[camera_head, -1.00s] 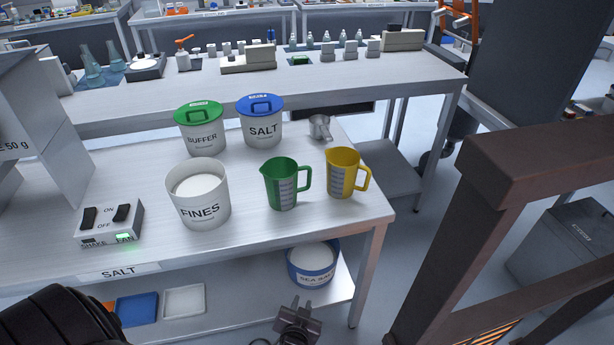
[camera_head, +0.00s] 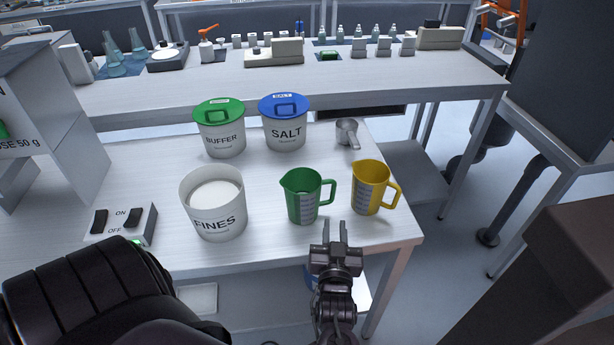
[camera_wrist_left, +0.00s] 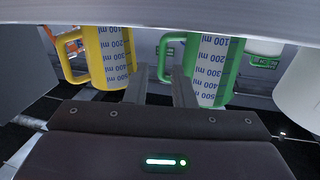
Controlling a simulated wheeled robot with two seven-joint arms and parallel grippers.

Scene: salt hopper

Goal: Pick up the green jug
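The green jug (camera_head: 303,197) stands upright on the near part of the white table, with its handle to the right. In the left wrist view the green jug (camera_wrist_left: 212,70) is right of centre. My left gripper (camera_head: 335,232) is open and empty, in front of the table's near edge. Its two fingers point toward the gap between the green jug and the yellow jug (camera_head: 368,187). In the left wrist view the gripper's fingers (camera_wrist_left: 161,88) are apart, with the green handle beyond them and roughly between them. No contact is visible. My right gripper is not in view.
The FINES tub (camera_head: 214,205) stands left of the green jug. Lidded BUFFER (camera_head: 220,135) and SALT (camera_head: 285,125) tubs and a metal scoop (camera_head: 347,133) are behind. A switch box (camera_head: 122,224) is at left. The table's front edge (camera_head: 270,262) lies close to my gripper.

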